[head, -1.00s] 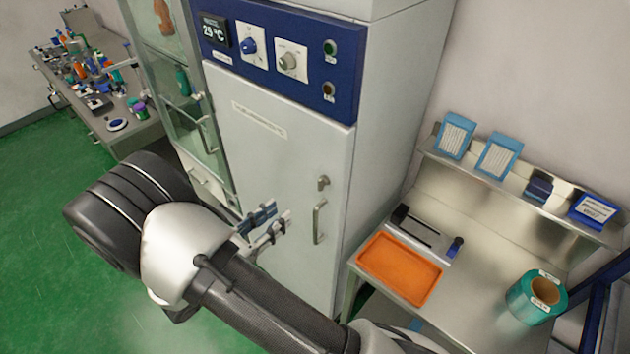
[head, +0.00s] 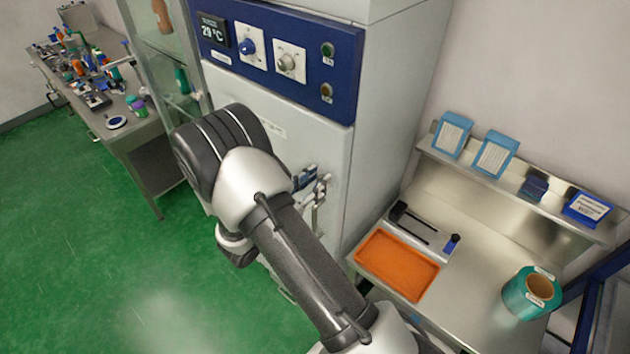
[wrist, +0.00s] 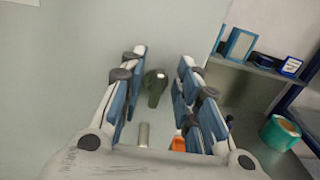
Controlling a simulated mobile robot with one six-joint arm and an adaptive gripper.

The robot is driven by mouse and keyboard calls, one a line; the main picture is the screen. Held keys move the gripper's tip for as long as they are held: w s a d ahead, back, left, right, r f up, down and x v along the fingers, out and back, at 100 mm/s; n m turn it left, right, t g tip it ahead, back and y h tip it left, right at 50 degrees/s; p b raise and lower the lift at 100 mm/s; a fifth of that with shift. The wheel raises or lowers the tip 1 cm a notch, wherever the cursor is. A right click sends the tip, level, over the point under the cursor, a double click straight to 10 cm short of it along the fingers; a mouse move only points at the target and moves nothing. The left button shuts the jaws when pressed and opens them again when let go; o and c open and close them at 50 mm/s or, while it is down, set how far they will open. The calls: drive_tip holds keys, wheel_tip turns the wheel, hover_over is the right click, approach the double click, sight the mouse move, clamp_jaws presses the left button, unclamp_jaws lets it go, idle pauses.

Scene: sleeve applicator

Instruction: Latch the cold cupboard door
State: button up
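The cold cupboard (head: 395,110) stands in the middle, with a pale door (head: 240,98) under a blue control panel. The door looks flush with the frame, but my arm hides much of it. My gripper (head: 318,187) is at the right side of the door, in front of the latch. In the wrist view my gripper (wrist: 158,75) is open, with a finger pair on each side. The small dark latch knob (wrist: 154,88) shows between the fingers, apparently untouched. The metal door handle (wrist: 143,135) shows just below it. Whether the latch is engaged I cannot tell.
A steel bench (head: 478,290) at the right holds an orange tray (head: 397,265), a sleeve applicator (head: 425,232) and a teal roll (head: 532,293). Its shelf carries blue boxes. A glass cabinet (head: 160,60) and a cluttered table (head: 130,130) are at the left. Green floor is clear there.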

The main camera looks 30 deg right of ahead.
drive_tip(key=shift+c, duration=0.4)
clamp_jaws()
drive_tip(key=shift+b, duration=0.35)
drive_tip(key=m+b, duration=0.2)
drive_tip(key=b, duration=0.1)
drive_tip(key=m+b, duration=0.1)
drive_tip(key=m, duration=0.1)
drive_tip(key=shift+s+d+f, duration=0.1)
drive_tip(key=shift+s+f, duration=0.2)
drive_tip(key=m+b, duration=0.4)
drive_tip(key=b, duration=0.3)
drive_tip(key=f+m+b, duration=0.1)
drive_tip(key=m+b, duration=0.4)
drive_tip(key=b, duration=0.3)
drive_tip(key=s+m+b, duration=0.1)
drive_tip(key=m+b, duration=0.3)
drive_tip(key=b, duration=0.4)
drive_tip(key=shift+s+d+f+m, duration=0.1)
drive_tip(key=shift+d+f+m, duration=0.1)
drive_tip(key=shift+m, duration=0.2)
